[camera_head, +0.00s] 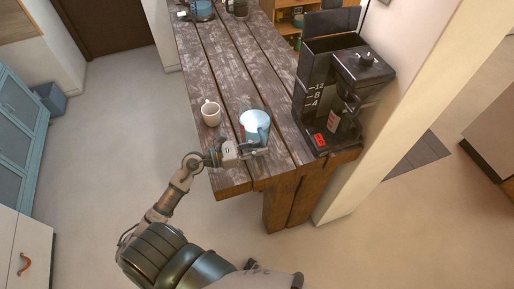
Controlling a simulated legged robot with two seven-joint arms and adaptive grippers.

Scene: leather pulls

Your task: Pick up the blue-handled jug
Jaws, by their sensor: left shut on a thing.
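A clear, blue-tinted jug (255,125) is at the near end of the wooden table, left of the coffee machine. My left gripper (248,151) reaches in from the lower left and is shut on the jug at its near side. The jug looks upright. Its handle is hidden or too small to make out at the gripper, and I cannot tell whether its base touches the table. My right gripper is out of view.
A white mug (210,113) stands close to the left of the jug. A black coffee machine (339,95) stands on the right edge of the table (222,70). Another bluish vessel (203,10) and a dark pot (238,8) are at the far end. The table middle is clear.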

